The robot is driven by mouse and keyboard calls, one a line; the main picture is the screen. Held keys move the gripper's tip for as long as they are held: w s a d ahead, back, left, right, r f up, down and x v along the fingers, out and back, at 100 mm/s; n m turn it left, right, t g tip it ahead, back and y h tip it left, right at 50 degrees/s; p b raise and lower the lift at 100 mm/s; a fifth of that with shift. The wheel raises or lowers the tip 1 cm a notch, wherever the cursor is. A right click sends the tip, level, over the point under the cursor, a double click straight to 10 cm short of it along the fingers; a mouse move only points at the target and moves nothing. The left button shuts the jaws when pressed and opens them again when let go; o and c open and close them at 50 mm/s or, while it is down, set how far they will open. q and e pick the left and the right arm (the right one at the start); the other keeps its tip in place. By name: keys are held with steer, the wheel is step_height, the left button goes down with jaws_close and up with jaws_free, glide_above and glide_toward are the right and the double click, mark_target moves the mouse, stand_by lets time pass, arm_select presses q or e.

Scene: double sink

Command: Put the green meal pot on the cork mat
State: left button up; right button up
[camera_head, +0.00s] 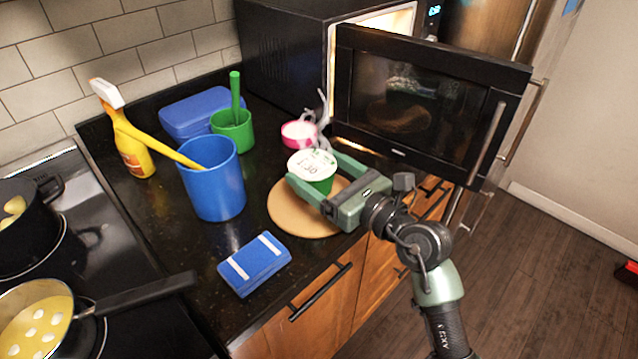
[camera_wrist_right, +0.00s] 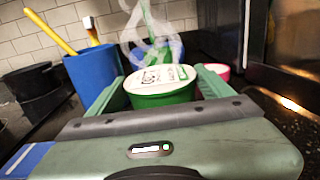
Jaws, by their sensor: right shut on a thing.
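The green meal pot (camera_head: 322,185) has a white printed lid and stands upright between the fingers of my right gripper (camera_head: 318,172). The gripper is shut on it. The round cork mat (camera_head: 290,215) lies on the black counter, and the pot is over its back part. I cannot tell whether the pot's base touches the mat, as the gripper hides part of it. In the right wrist view the pot (camera_wrist_right: 165,98) sits between both fingers, with steam above it. My left gripper is not in view.
An open microwave door (camera_head: 430,105) hangs just behind and right of my gripper. A pink-rimmed tub (camera_head: 298,134), a green cup (camera_head: 232,132) and a blue container (camera_head: 214,185) stand nearby. A blue striped block (camera_head: 254,264) lies in front, near the counter edge.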

mark_target(327, 189)
step_height(327, 189, down, 3)
steer(key=shift+r, duration=0.15)
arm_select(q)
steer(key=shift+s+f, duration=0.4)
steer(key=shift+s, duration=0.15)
arm_select(e)
steer(key=shift+f+b, duration=0.25)
steer(key=shift+b, duration=0.1)
steer(key=o, duration=1.8)
steer(key=shift+c, duration=0.2)
